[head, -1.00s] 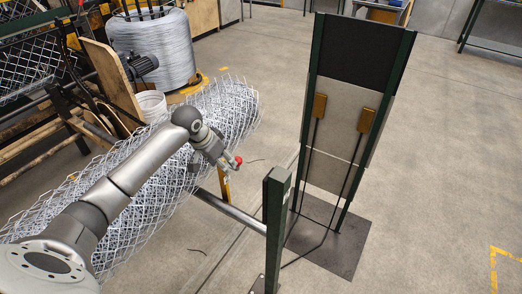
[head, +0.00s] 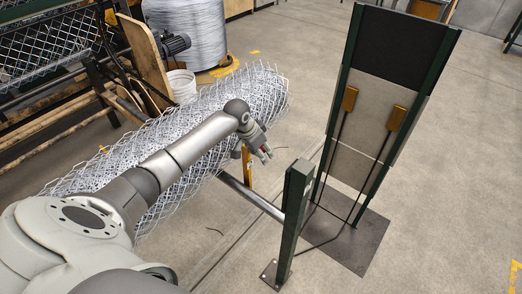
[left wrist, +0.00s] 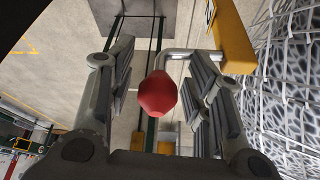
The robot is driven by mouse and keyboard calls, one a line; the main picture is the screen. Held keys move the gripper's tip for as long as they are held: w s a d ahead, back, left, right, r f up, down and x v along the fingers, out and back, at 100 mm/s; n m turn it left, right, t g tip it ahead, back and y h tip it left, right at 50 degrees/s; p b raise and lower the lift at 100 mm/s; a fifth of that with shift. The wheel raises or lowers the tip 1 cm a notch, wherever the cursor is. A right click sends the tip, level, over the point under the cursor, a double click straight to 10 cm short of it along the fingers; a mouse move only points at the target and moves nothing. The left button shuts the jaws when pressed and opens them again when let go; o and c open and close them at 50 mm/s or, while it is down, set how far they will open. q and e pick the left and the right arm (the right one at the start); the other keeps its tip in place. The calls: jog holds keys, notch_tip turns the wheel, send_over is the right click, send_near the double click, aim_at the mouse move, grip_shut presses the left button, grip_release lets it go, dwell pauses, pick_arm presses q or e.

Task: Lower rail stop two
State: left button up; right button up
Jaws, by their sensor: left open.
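A red knob (left wrist: 158,95) sits on a bent metal rod (left wrist: 185,53) that joins a yellow post (left wrist: 232,38) in the left wrist view. In the head view the yellow post (head: 247,168) stands beside the mesh roll. My left gripper (head: 263,153) is open there, and only a little red shows at its fingers. In the left wrist view the open fingers (left wrist: 160,80) stand on either side of the knob, with a gap visible on the left. Contact on the right is hard to tell. My right gripper is out of view.
A chain-link mesh roll (head: 200,130) lies under my left arm. A green post (head: 294,220) and metal rail (head: 250,196) stand close to the gripper. A tall panel (head: 375,110) stands to the right on a dark plate. Floor farther right is clear.

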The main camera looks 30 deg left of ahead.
pick_arm(q)
grip_shut()
dwell(0.4)
